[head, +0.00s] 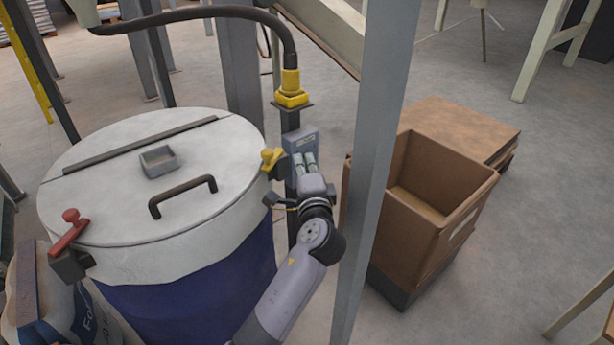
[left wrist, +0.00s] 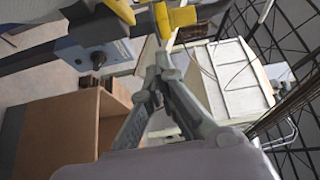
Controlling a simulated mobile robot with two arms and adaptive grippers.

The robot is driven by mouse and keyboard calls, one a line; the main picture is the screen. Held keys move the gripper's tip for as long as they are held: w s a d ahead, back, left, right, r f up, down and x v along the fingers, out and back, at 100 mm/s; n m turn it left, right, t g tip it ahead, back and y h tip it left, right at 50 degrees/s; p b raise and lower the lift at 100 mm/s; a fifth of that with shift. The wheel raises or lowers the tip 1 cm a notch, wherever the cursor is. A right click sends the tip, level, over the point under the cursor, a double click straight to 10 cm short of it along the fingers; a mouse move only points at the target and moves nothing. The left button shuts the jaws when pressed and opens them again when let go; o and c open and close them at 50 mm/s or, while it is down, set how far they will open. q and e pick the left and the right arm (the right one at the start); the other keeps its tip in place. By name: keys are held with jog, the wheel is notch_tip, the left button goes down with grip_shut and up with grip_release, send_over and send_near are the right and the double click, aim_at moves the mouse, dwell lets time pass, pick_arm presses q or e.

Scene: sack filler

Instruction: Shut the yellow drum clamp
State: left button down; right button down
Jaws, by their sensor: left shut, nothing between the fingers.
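The yellow drum clamp (head: 271,158) sits on the right rim of a large drum (head: 190,285) with a white lid (head: 110,205) and a blue body. Its handle stands up from a dark bracket; I cannot tell how far it is closed. My left gripper (head: 305,160) is just right of the clamp, apparently apart from it, in front of a grey-blue box. In the left wrist view the gripper's fingers (left wrist: 160,62) are together and empty. A yellow part (left wrist: 182,17) shows by the fingertips there; I cannot tell whether it is the clamp. My right gripper is out of view.
A red clamp (head: 70,232) sits on the drum's left rim. A grey post (head: 374,150) stands right of my arm, before a brown bin (head: 425,225). A yellow-ended hose (head: 290,85) hangs above.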

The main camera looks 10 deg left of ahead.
aim_at(264, 159)
pick_arm(q)
jog(key=shift+a+p, duration=0.55)
jog(key=shift+a, duration=1.55)
jog(key=shift+s, duration=0.1)
jog(key=a+m+h+p, duration=0.1)
jog(key=p, duration=0.1)
jog(key=m+h+p, duration=0.1)
jog(key=h, duration=0.1)
jog(key=s+a+m+t+h+p, duration=0.1)
jog(key=h+p, duration=0.1)
jog(key=shift+a+r+p, duration=0.2)
jog(key=shift+a+p, duration=0.1)
jog(key=shift+p, duration=0.05)
jog(key=shift+a+f+m+h+p, duration=0.1)
jog(key=shift+a+m+h+p, duration=0.4)
jog(key=shift+m+h, duration=0.3)
jog(key=shift+a+f, duration=0.15)
jog(key=shift+a, duration=0.7)
jog(key=shift+d, duration=0.1)
